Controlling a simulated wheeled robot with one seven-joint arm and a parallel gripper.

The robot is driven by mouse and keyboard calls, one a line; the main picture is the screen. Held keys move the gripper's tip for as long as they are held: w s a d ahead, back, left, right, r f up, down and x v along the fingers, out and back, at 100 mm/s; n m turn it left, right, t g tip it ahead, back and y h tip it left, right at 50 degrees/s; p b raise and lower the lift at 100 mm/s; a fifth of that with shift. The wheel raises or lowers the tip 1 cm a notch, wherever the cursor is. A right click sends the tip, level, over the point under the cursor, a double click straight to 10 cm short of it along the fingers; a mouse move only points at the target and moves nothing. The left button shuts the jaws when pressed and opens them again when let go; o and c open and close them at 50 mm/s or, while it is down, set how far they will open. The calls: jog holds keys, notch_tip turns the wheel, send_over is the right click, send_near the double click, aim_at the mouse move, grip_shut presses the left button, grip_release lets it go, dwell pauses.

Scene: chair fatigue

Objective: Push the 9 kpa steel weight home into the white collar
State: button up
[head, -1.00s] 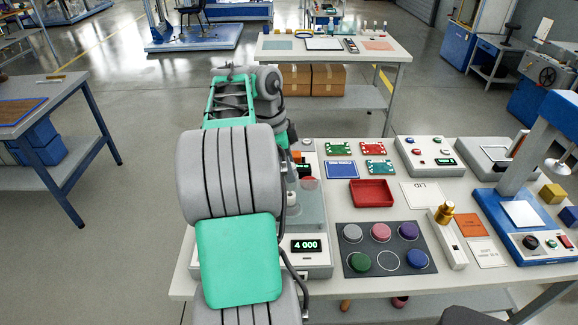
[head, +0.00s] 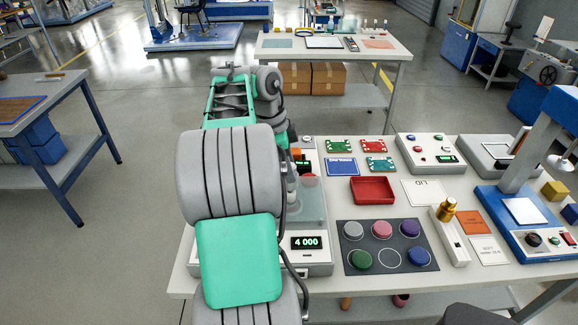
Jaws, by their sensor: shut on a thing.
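My gripper (head: 291,183) shows only in part, at the right edge of my own arm, low over the grey test machine (head: 318,262). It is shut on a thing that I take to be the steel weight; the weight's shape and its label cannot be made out. The white collar cannot be made out either, as my arm covers most of the machine's left side. I cannot tell how the weight sits relative to the collar.
A blue press (head: 500,205) stands at the right.

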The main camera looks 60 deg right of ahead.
jog(key=shift+w+b+x, duration=0.2)
jog(key=shift+b+x, duration=0.75)
jog(key=o, duration=1.4)
jog(key=shift+a+f, duration=0.1)
jog(key=shift+a, duration=0.05)
jog(key=shift+c, duration=0.2)
jog(key=p+v, duration=0.4)
jog(key=v, duration=0.3)
jog(key=shift+w+r, duration=0.15)
jog(key=shift+r, duration=0.25)
